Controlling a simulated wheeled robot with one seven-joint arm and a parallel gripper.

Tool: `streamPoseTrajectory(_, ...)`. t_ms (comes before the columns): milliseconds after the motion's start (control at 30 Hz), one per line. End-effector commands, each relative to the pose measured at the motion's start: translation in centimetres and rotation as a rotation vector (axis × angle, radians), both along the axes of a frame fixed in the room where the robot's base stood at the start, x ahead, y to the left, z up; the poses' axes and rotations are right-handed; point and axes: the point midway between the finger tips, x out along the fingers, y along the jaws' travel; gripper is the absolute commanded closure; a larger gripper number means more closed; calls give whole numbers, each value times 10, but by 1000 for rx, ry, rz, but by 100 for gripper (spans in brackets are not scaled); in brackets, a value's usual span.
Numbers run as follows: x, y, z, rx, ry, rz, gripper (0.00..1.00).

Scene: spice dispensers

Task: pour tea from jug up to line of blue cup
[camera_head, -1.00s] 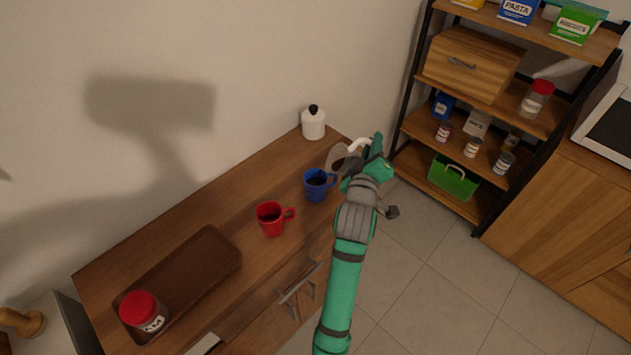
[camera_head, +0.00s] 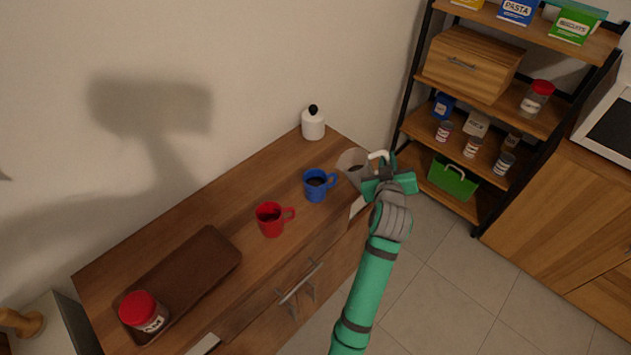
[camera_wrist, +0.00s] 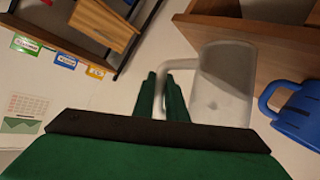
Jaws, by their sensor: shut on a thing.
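The clear jug (camera_head: 352,166) is at the right end of the wooden counter, with its white handle toward my gripper (camera_head: 383,172). My gripper is shut on the jug's handle. In the wrist view the jug (camera_wrist: 222,85) stands just beyond my fingers (camera_wrist: 160,98), its handle between them. Some dark tea shows inside the jug in the head view. The blue cup (camera_head: 316,188) stands upright on the counter, left of the jug and apart from it, with dark liquid inside. Part of it shows in the wrist view (camera_wrist: 297,115).
A red cup (camera_head: 270,219) with dark liquid stands left of the blue cup. A white bottle (camera_head: 313,123) stands at the back. A brown tray (camera_head: 205,262) and a red-lidded jar (camera_head: 144,313) are at the left. A shelf (camera_head: 510,95) stands at the right.

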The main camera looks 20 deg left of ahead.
Motion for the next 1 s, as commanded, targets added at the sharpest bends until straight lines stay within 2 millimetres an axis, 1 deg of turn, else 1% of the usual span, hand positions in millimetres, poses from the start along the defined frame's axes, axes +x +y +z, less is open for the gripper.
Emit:
streamPoseTrajectory(33,4,-6,-2,36,21,-2,100)
streamPoseTrajectory(100,7,-11,-7,91,55,-3,100)
streamPoseTrajectory(233,12,-19,-19,187,116,-2,100)
streamPoseTrajectory(433,16,-25,-33,300,188,-1,100)
streamPoseTrajectory(600,18,-28,-38,348,218,0,100)
streamPoseTrajectory(733,18,-28,-31,359,223,0,100)
streamPoseTrajectory(1000,18,-27,-5,358,223,1,100)
